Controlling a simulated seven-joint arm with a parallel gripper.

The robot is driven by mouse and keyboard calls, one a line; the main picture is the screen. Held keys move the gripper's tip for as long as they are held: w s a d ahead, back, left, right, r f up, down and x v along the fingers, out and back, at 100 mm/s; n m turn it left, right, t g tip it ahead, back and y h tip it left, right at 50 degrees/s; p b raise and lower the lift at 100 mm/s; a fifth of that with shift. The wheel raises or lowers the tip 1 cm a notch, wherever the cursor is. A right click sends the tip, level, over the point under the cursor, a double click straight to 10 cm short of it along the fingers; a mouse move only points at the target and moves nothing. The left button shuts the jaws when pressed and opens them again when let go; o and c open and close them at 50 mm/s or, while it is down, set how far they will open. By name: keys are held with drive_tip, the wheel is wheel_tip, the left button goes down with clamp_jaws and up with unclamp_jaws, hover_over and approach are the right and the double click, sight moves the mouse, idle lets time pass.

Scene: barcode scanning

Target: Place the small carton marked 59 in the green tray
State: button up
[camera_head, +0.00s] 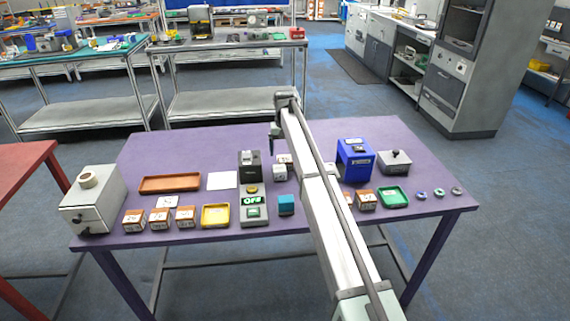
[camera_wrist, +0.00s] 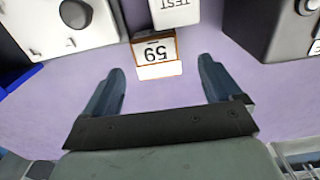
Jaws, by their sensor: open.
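The small carton marked 59 (camera_wrist: 155,52) is brown with a white label, which reads upside down in the wrist view. In the head view a carton (camera_head: 285,158) shows at the same spot, partly hidden by my arm. My gripper (camera_wrist: 162,80) is open and empty; the carton lies just beyond its fingertips, between their lines and apart from them. In the head view my gripper (camera_head: 275,140) hangs at the far side of the carton. The green tray (camera_head: 394,197) stands at the front right of the purple table and looks empty.
A white box marked TEST (camera_wrist: 175,12) stands right behind the carton in the wrist view. A black device (camera_head: 250,165) and a blue device (camera_head: 355,160) flank them. More cartons (camera_head: 366,200) sit left of the green tray. A yellow tray (camera_head: 215,216) is at front left.

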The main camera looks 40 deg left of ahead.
sight(285, 158)
wheel_tip(285, 158, down, 4)
drive_tip(key=shift+w+d+f, duration=0.1)
drive_tip(key=shift+d+f, duration=0.05)
drive_tip(key=shift+f, duration=0.05)
drive_tip(key=c, duration=1.3)
drive_tip(key=shift+r, duration=0.15)
drive_tip(key=shift+c, duration=0.2)
